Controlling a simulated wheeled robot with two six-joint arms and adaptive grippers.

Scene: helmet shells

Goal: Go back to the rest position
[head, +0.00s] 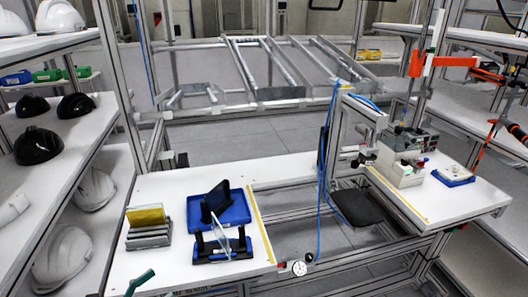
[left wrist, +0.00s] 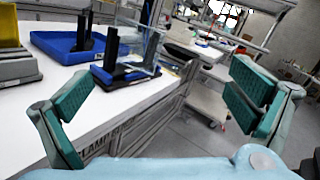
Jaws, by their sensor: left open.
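My left gripper (left wrist: 163,92) is open, its two green-padded fingers wide apart with nothing between them. In the head view only a small teal part of it (head: 140,281) shows at the bottom, by the front of the white table (head: 165,185). In the left wrist view the table's edge runs beyond the fingers. My right gripper is in neither view. Black helmet shells (head: 38,146) and white helmet shells (head: 62,256) sit on the left shelves, away from the gripper.
A blue tray (head: 236,212) holding a dark upright part, a black-and-blue fixture (head: 205,250) with a clear plate, and a grey holder (head: 148,238) with a yellow top stand on the table. A metal post (head: 116,90) rises at left. Grey floor shows behind.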

